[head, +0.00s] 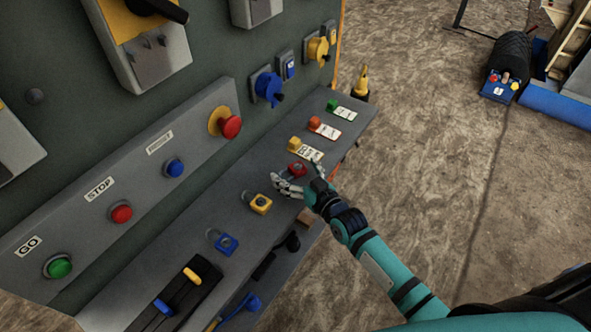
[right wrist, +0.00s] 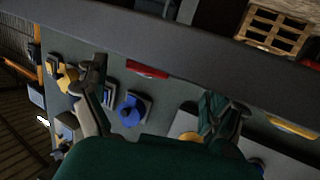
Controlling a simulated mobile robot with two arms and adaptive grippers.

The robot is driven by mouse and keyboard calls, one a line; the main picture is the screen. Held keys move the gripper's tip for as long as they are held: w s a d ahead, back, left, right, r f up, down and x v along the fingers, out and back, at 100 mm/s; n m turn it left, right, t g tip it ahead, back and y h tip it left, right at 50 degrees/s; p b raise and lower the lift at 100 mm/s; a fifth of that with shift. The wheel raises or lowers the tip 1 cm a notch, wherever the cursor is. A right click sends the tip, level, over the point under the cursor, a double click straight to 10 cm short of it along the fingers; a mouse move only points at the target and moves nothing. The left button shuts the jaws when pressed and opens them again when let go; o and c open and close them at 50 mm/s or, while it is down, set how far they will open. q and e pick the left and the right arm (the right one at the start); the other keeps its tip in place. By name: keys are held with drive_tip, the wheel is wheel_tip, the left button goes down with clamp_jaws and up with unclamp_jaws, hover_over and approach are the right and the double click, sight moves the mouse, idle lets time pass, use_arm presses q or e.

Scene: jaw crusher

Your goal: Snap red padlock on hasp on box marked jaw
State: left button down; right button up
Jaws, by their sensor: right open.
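The red padlock (head: 297,170) lies on the sloping grey ledge, in a row with a yellow padlock and a blue padlock. My right gripper (head: 279,183) is open right beside the red padlock, its fingers just in front of it and partly over it. My left gripper is not in view.
The yellow padlock (head: 260,204) and blue padlock (head: 227,244) lie nearer on the ledge (head: 190,235). Above are a red mushroom button (head: 231,127), a blue rotary switch (head: 268,87) and a box with a black handle (head: 150,50).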

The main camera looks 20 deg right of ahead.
drive_tip(key=shift+c, duration=0.4)
drive_tip(key=c, duration=1.2)
drive_tip(key=shift+c, duration=0.7)
drive_tip(key=shift+r, duration=0.1)
